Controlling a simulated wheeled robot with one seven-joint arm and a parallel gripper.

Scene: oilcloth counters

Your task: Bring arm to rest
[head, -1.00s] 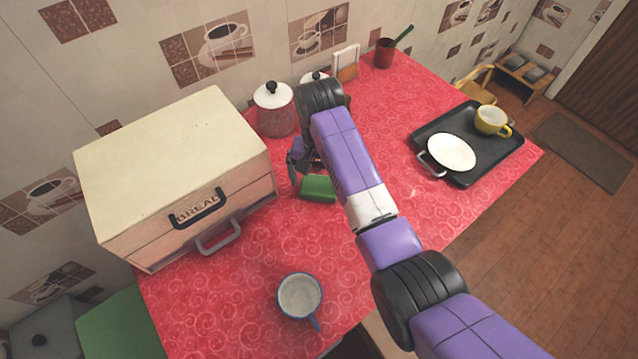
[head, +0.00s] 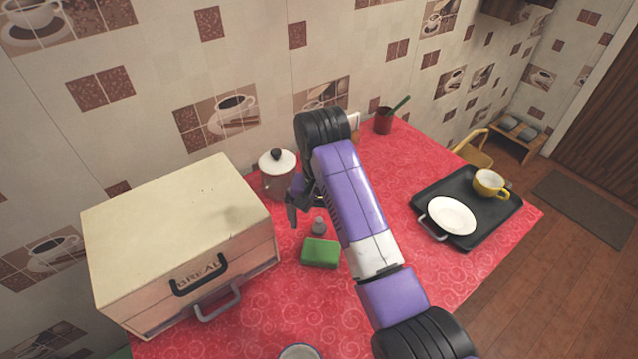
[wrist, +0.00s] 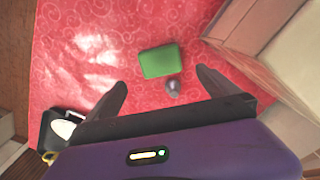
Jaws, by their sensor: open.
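My arm reaches out over the red counter (head: 262,322). My gripper (head: 293,208) hangs near the lidded jar in the head view, partly hidden by my own arm. In the wrist view my gripper (wrist: 163,80) has its two fingers spread wide, with nothing between them. A green block like a sponge (head: 320,253) lies on the counter below, apart from the fingers; it also shows in the wrist view (wrist: 160,60). A small grey knob-like thing (head: 318,227) stands beside it and also shows in the wrist view (wrist: 173,87).
A bread box (head: 175,235) stands left of my gripper. A lidded jar (head: 277,176) is close behind it. A black tray (head: 478,228) at the right bears a white plate (head: 451,216) and a yellow cup (head: 489,184). A mug (head: 300,352) is cut off at the bottom.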

